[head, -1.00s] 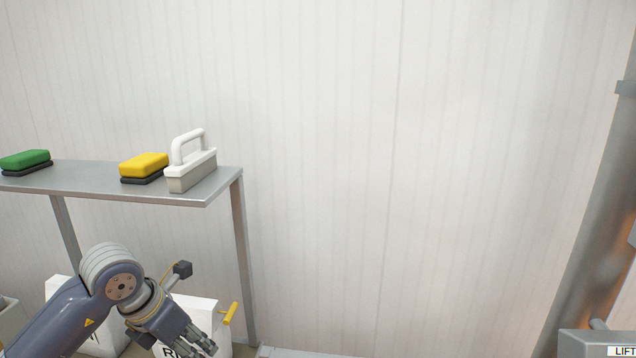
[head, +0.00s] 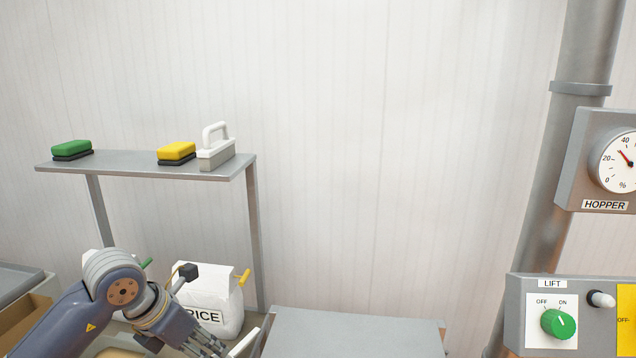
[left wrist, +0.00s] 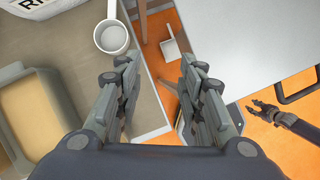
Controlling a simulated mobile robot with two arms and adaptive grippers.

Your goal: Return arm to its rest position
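My left arm comes in from the lower left in the head view. Its gripper (head: 212,348) is at the bottom edge, partly cut off, in front of a white RICE bag (head: 222,322). In the left wrist view the left gripper's two fingers (left wrist: 155,85) are wide apart with nothing between them. They hang above the edge of a grey-brown surface and the orange floor. A dark gripper (left wrist: 258,107), which looks like my right one, shows at the right of the left wrist view, with its fingers apart and empty over the floor. It is not in the head view.
A shelf (head: 120,168) holds a green brush (head: 72,149), a yellow brush (head: 176,151) and a white-handled block (head: 215,152). A grey-topped surface (head: 350,335) stands at bottom centre. LIFT panel (head: 515,315) and HOPPER gauge (head: 585,160) are at right. A white scoop (left wrist: 112,38) lies near the left fingers.

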